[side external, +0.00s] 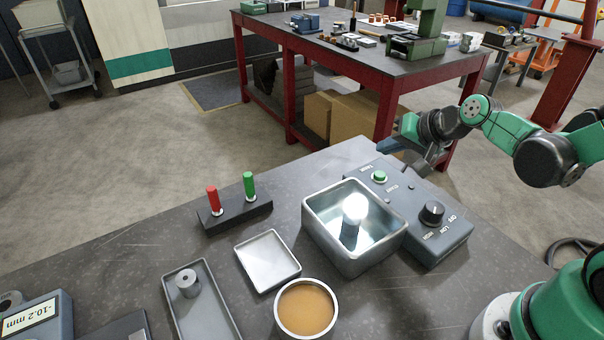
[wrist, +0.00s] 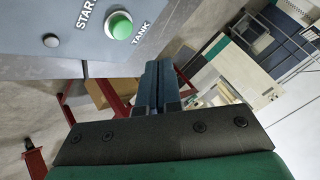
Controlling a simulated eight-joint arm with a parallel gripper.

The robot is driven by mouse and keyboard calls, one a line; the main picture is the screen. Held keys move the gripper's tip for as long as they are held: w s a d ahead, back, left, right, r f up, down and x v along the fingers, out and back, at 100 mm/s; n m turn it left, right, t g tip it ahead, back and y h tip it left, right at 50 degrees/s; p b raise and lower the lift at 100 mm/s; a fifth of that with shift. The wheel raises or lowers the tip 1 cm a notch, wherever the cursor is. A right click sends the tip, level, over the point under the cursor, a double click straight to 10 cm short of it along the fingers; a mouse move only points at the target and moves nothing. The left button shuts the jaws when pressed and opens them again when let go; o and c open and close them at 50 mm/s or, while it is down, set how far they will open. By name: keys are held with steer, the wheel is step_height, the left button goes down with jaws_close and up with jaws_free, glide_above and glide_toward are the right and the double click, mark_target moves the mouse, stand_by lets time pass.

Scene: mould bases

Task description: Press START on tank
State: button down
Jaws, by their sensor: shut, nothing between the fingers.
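The tank (side external: 320,222) is an open metal basin with a bright glare inside, in the middle of the side view. The grey control box (side external: 415,205) is on its right side. Its green START button (side external: 379,177) stands at the box's far end; the wrist view shows it large (wrist: 120,26), between the START and TANK lettering. My gripper (side external: 386,147) is above and beyond the far end of the box, apart from the button. In the wrist view its blue fingers (wrist: 160,66) are shut and empty, below and right of the button.
A black knob (side external: 432,212) marked OFF, LOW, HIGH is on the box. Red (side external: 212,198) and green (side external: 249,185) pegs stand in a dark block. A shallow tray (side external: 268,262) and a round pan (side external: 306,308) are in front. Open floor lies beyond the table edge.

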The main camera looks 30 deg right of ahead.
mark_target(383, 176)
steer(key=shift+f, duration=1.5)
stand_by(1.0)
steer(key=shift+f, duration=0.4)
stand_by(0.4)
steer(key=shift+r, duration=0.4)
steer(key=shift+r, duration=2.5)
